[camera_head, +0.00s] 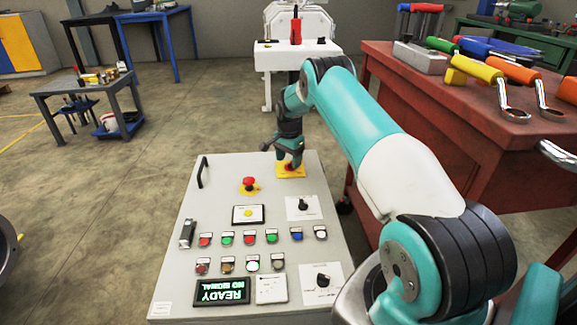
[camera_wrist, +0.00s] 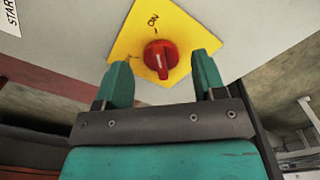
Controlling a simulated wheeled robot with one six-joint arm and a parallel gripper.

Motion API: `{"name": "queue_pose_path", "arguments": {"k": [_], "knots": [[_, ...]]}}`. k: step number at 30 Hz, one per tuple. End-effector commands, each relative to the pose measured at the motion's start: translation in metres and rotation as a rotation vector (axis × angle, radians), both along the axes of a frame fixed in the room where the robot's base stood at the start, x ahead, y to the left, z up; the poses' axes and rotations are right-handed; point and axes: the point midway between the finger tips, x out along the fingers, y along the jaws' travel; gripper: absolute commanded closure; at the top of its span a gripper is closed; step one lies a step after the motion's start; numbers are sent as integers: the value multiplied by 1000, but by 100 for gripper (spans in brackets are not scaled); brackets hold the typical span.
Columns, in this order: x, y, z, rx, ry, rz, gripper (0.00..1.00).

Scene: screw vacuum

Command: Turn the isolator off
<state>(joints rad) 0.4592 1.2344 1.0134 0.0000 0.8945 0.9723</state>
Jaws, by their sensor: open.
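The isolator is a red rotary knob (camera_wrist: 160,55) on a yellow plate (camera_wrist: 132,38), which also shows on the grey control panel in the camera_head view (camera_head: 291,173). An "ON" mark sits above the knob in the wrist view, and a second mark on its left is too small to read. The knob's raised grip runs roughly up and down in that view. My gripper (camera_wrist: 161,72) is open, with one finger on each side of the knob in the picture and a visible gap on both sides. In the camera_head view my gripper (camera_head: 290,157) covers the knob.
The panel (camera_head: 178,285) also carries a red emergency stop button (camera_head: 249,184), black selector knobs (camera_head: 303,204) and several coloured push buttons. A black handle (camera_head: 202,172) stands at its left edge. A red workbench (camera_head: 440,120) with tools is close on the right of my arm.

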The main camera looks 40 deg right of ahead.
Motion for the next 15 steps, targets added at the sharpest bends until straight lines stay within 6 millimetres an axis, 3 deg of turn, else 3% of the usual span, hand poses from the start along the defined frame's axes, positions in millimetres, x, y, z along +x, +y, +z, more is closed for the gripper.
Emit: {"name": "queue_pose_path", "arguments": {"k": [5, 14, 15], "knots": [[0, 0, -14, 0, 0, 0, 36], [0, 0, -15, 0, -1, 0, 36], [0, 0, -15, 0, -1, 0, 45]]}}
